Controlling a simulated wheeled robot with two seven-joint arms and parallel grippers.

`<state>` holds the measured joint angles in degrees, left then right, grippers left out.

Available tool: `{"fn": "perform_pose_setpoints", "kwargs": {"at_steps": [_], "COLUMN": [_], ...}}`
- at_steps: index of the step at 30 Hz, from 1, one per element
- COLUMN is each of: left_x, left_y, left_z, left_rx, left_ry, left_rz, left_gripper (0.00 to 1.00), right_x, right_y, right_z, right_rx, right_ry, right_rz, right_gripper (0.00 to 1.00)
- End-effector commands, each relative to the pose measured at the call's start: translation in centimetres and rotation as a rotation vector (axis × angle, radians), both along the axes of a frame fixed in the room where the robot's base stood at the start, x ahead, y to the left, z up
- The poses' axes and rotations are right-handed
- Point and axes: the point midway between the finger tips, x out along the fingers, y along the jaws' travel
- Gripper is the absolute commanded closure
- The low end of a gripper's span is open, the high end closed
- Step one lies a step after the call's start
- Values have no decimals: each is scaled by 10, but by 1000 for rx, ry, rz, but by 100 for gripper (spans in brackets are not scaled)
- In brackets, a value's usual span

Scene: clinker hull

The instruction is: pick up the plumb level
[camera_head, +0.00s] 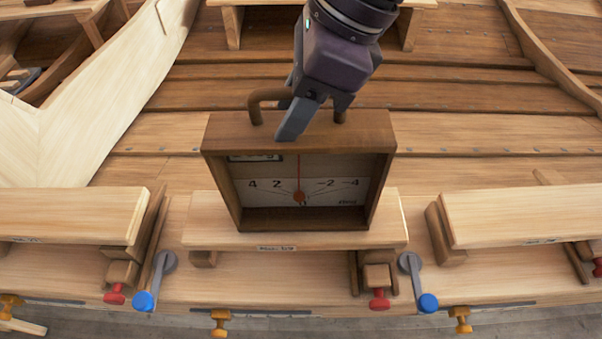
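The plumb level is a brown wooden box (220,178) with an open front, a dark handle (266,96) on top, and a pale dial with numbers and a red needle near the middle. It appears to stand upright on a light wooden plank (195,233). My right gripper (318,120) comes down from the top onto the handle. Its fingers look apart, one in front of the handle and the other farther right, partly hidden. I cannot tell whether either finger touches the handle. My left gripper is not in view.
Similar planks stand on the left (65,213) and right (520,215). Red knobs (379,299), blue-ended levers (427,302) and yellow clamps (219,322) line the front edge. The planked hull (450,95) rises behind, with a curved pale timber (95,135) at left.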

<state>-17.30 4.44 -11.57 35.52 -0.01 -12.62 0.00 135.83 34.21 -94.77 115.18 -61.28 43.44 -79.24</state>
Motion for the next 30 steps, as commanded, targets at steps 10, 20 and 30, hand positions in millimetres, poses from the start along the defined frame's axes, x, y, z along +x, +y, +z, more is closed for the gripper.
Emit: {"fn": "perform_pose_setpoints", "kwargs": {"at_steps": [10,20,30], "left_x": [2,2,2], "left_y": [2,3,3], "left_z": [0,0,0], "left_rx": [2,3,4], "left_ry": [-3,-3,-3], "left_rz": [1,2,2], "left_gripper": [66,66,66], "right_x": [0,0,0], "right_y": [0,0,0], "right_z": [0,0,1], "right_rx": [0,0,0], "right_ry": [0,0,0], "right_rz": [1,1,1], "right_gripper": [91,100,100]}}
